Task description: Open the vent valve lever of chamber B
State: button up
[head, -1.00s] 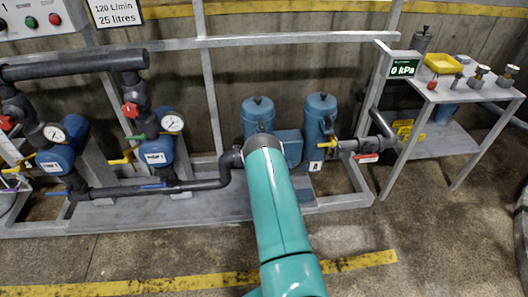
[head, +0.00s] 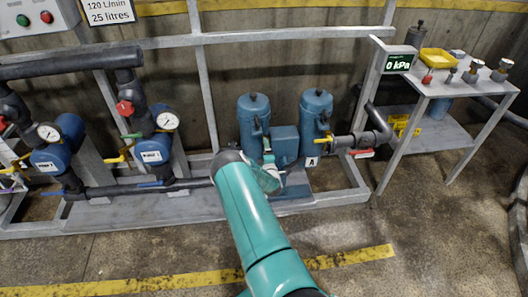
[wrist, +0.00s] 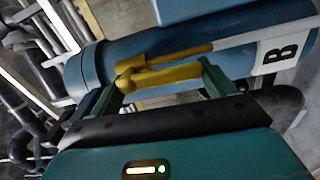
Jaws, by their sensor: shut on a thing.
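Chamber B is the left blue cylinder (head: 254,118) in the head view. In the wrist view its blue body (wrist: 115,60) fills the upper middle, with a white "B" label (wrist: 283,52) at right. Its yellow vent lever (wrist: 165,74) lies roughly along the chamber, between the green fingers. My gripper (wrist: 162,78) is shut on this lever, with one finger at each end of it. In the head view my gripper (head: 269,150) is at the front of chamber B, and the lever is hidden there.
The right chamber (head: 316,115), labelled A, has its own yellow lever (head: 328,138). A blue box (head: 285,144) sits between the chambers. A display (head: 398,63) reads 0 kPa. Black pipes and pumps (head: 155,148) stand at left, a grey side table (head: 470,85) at right. The front floor is clear.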

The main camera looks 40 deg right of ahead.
jog(key=shift+s+d+f+n, duration=0.1)
jog(key=shift+s+n, duration=0.05)
jog(key=shift+n, duration=0.35)
jog(key=o, duration=1.3)
jog(key=v, duration=1.3)
jog(key=shift+s+a, duration=0.25)
jog(key=shift+a, duration=0.05)
